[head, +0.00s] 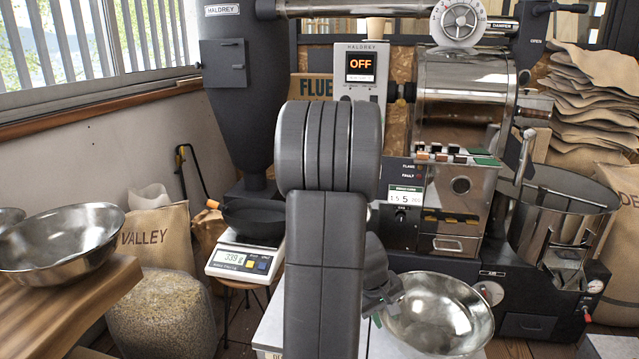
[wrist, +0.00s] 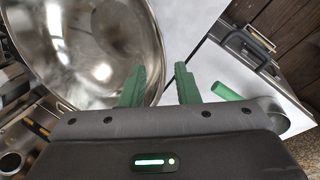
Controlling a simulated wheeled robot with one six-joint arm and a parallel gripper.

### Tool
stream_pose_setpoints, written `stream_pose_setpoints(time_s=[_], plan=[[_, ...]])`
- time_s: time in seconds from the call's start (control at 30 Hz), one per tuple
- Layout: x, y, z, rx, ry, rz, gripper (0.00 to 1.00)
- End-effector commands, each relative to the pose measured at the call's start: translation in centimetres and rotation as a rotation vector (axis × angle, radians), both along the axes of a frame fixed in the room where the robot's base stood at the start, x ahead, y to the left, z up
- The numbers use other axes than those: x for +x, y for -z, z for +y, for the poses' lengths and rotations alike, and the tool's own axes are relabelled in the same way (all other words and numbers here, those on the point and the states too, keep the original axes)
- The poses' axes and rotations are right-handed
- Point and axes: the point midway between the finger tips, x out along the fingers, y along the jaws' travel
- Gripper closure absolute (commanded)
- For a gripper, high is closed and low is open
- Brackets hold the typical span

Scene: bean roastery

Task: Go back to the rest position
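My gripper (wrist: 160,85) shows in the wrist view with two green fingers standing apart and nothing held between them. It is beside the near edge of a shiny steel bowl (wrist: 85,45), over or near a white worktop (wrist: 195,75); I cannot tell whether it touches the bowl. In the head view the bowl (head: 440,312) lies at the lower right of centre. My arm fills the middle of that view and hides most of the gripper and part of the worktop.
A green-handled steel scoop (wrist: 230,92) lies right of the fingers. The roaster (head: 463,90), its display reading OFF, stands behind the bowl, with a round cooling tray (head: 565,205) at right. A scale (head: 243,260) stands left. Another bowl (head: 62,243) sits on a wooden table (head: 75,308).

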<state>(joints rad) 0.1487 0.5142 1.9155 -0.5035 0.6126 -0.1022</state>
Motion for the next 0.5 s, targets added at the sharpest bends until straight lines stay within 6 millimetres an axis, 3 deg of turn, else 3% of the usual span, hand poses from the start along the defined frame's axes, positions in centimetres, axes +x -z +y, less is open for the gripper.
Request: stream_pose_setpoints(time_s=[0.03, 0.37, 0.5], plan=[[0.0, 1.5, -0.4, 0.0, 0.003, 0.005, 0.72], [0.7, 7.7, -2.2, 0.001, 0.001, 0.003, 0.72], [0.8, 5.0, -2.1, 0.0, 0.002, -0.004, 0.72]])
